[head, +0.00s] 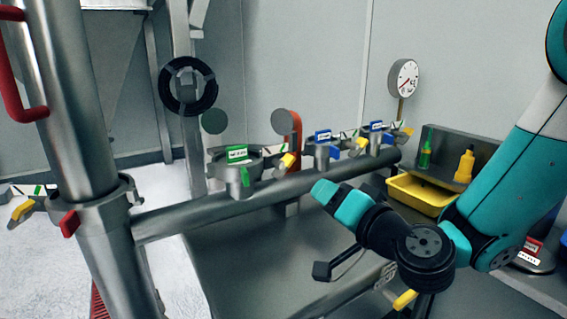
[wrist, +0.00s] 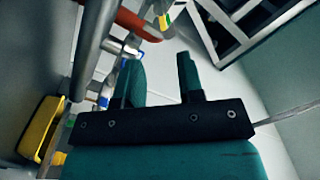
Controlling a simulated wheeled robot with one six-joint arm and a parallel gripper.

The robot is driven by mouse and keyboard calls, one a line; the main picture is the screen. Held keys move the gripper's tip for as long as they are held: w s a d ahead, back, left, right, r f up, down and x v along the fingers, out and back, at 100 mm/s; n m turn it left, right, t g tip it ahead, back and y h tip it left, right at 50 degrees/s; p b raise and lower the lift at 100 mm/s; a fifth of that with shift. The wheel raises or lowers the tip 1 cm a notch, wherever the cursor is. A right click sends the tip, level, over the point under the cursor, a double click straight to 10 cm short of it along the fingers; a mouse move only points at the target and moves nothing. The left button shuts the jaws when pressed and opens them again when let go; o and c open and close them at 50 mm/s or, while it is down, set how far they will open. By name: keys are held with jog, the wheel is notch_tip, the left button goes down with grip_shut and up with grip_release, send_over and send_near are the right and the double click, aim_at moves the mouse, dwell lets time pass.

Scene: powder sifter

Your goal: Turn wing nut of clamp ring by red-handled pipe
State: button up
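The thick upright steel pipe (head: 72,110) at the left of the head view carries a red handle (head: 18,75) near its top. A clamp ring (head: 112,203) circles this pipe lower down. A red piece (head: 69,224) sits on the ring's front, and a yellow wing nut (head: 22,209) sticks out at its left beside a tag. My gripper (head: 338,198) is right of the horizontal pipe, well away from this clamp. In the wrist view, my gripper (wrist: 160,68) shows two teal fingers apart with nothing between them.
The horizontal pipe (head: 205,209) runs right from the upright pipe, with several tagged clamps and fittings along it. An orange-red bent part (head: 294,127) stands behind it. A yellow bin (head: 415,194) and bottles (head: 464,166) are at the right. A gauge (head: 403,78) is behind.

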aim_at(286, 167)
jog(key=p+x, duration=1.4)
jog(key=p, duration=0.1)
jog(key=shift+s+r, duration=0.1)
jog(key=shift+r, duration=0.15)
jog(key=shift+w+a+f+p, duration=0.2)
jog(key=shift+w+a+p, duration=0.1)
jog(key=shift+w+p, duration=0.2)
jog(key=shift+c, duration=0.4)
grip_shut()
